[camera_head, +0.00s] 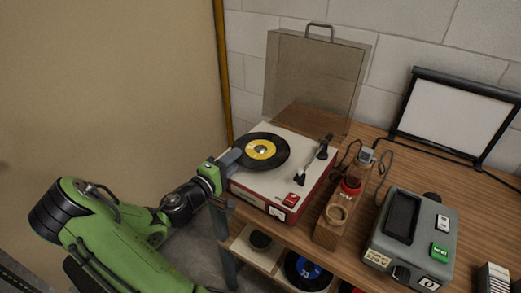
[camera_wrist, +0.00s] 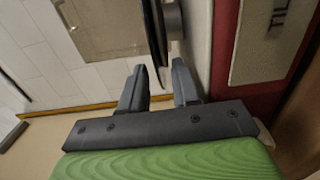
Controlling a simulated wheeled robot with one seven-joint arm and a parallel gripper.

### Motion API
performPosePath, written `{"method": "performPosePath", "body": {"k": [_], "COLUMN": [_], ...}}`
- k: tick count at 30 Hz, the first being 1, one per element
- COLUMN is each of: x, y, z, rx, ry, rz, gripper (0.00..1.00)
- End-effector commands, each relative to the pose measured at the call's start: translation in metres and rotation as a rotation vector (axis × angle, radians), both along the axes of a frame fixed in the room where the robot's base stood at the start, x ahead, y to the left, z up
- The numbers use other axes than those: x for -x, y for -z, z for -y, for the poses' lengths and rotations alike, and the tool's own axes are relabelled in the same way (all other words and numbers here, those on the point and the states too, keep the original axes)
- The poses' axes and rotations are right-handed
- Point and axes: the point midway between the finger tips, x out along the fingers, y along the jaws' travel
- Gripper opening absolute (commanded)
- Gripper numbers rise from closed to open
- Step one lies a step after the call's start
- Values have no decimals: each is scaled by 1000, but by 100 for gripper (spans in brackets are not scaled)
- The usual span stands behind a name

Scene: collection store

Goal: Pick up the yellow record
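The yellow record (camera_head: 262,150) is a black disc with a yellow centre label. It lies flat on the turntable (camera_head: 262,185), which has a white top and red base. My gripper (camera_head: 232,158) is at the left edge of the record. In the wrist view the record (camera_wrist: 153,40) shows edge-on, with its near rim reaching between the two fingers of my gripper (camera_wrist: 160,88). The fingers are apart, with visible gaps on both sides of the rim. The platter under the record is mostly hidden.
The turntable's clear lid (camera_head: 312,75) stands open behind. The tonearm (camera_head: 312,160) is right of the record. A wooden stand (camera_head: 336,222) and a grey device (camera_head: 410,240) are further right on the wooden table. Another record with a blue label (camera_head: 307,270) is on the shelf below.

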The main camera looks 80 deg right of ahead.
Motion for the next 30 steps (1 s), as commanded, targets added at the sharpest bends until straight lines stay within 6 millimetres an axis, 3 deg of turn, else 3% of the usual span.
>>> {"method": "performPosePath", "body": {"k": [1, 6, 17, 20, 27, 30], "x": [0, 0, 0, 0, 0, 0], "y": [0, 0, -3, -20, -82, -96], "z": [0, 0, 0, 0, -1, -1], "rx": [0, 0, 0, 3, 3, 3], "ry": [0, 1, 1, 1, 1, 1], "rz": [0, 0, 1, 4, 4, 3], "gripper": [22, 0, 0, 0, 0, 0]}}
